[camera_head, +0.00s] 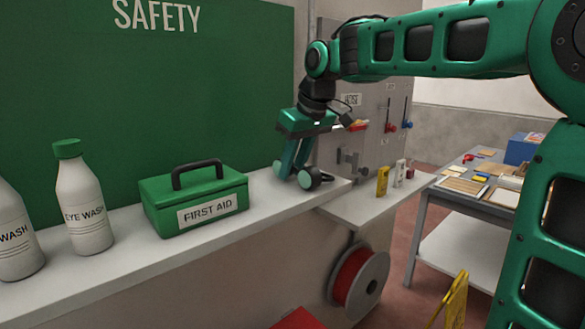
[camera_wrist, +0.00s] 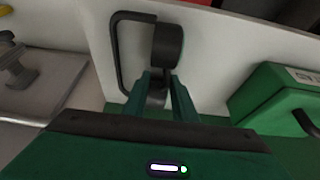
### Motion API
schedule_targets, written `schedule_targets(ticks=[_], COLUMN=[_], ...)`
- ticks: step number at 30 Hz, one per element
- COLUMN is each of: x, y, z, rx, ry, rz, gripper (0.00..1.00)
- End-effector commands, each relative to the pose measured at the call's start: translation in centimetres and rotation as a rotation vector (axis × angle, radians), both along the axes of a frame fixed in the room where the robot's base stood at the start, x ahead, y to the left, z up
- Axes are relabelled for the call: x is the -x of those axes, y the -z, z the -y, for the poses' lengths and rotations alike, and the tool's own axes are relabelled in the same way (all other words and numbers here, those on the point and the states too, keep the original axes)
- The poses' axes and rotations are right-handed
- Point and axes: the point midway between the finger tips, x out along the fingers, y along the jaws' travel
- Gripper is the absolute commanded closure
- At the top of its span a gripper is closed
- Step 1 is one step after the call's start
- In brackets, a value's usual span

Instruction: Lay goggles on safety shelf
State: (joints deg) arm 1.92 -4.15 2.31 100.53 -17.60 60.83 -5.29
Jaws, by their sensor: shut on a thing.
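My gripper (camera_head: 296,172) points down over the right part of the white safety shelf (camera_head: 112,262), to the right of the first aid box. It is shut on the dark goggles (camera_head: 316,179), whose round lens shows beside the fingertips. In the wrist view the goggles (camera_wrist: 167,45) sit at the tips of the fingers (camera_wrist: 161,84), with a black strap loop reaching left. The shelf (camera_wrist: 225,45) lies behind them. The goggles are at or just above the shelf top; I cannot tell whether they touch it. The fingers hide part of the goggles.
A green first aid box (camera_head: 194,198) and two eye wash bottles (camera_head: 84,205) stand on the shelf to the left. A lower ledge (camera_head: 372,207) with small yellow and white items is at the right. A red hose reel (camera_head: 358,277) hangs below it.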

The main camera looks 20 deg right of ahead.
Motion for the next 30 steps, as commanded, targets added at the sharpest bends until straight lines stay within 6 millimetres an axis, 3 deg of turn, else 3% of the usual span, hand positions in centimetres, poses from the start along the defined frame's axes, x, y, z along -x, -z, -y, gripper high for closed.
schedule_targets(ticks=[3,4,6,19,30], x=[0.0,0.0,0.0,0.2,2.7], y=[0.2,0.2,0.2,-0.7,-7.3], z=[0.0,0.0,0.1,0.2,1.3], rx=[0.000,0.000,0.000,0.000,0.001], ry=[0.001,0.001,0.001,0.002,0.001], rz=[0.000,0.000,0.000,0.001,0.003], gripper=[1.00,0.70,0.56,0.56,0.56])
